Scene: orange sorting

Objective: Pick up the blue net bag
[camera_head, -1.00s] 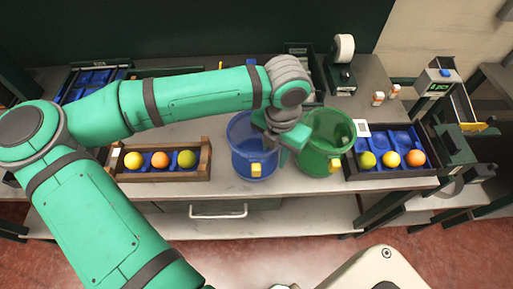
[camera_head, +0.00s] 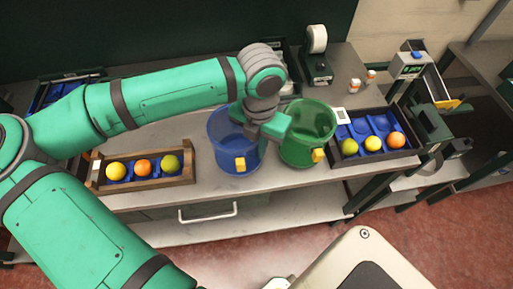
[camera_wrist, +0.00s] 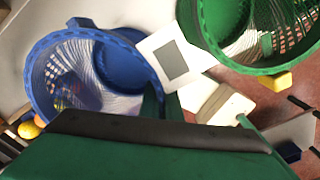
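The blue net bag (camera_head: 222,152) stands upright on the table, like an open bucket with a yellow tag on its front. It also shows in the wrist view (camera_wrist: 45,75), at left, with its open mouth facing the camera. My gripper (camera_head: 274,127) hangs over the right side of the blue bag's rim, between it and the green net bag (camera_head: 298,152). In the wrist view, the green gripper body fills the bottom. The fingertips are not clear in either view, and I cannot tell whether they touch the rim.
A wooden crate (camera_head: 150,183) with several fruits stands left of the blue bag. A dark crate with blue trays (camera_head: 352,128) holds fruits at right. The green bag stands close on the right. Clear table lies along the front edge.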

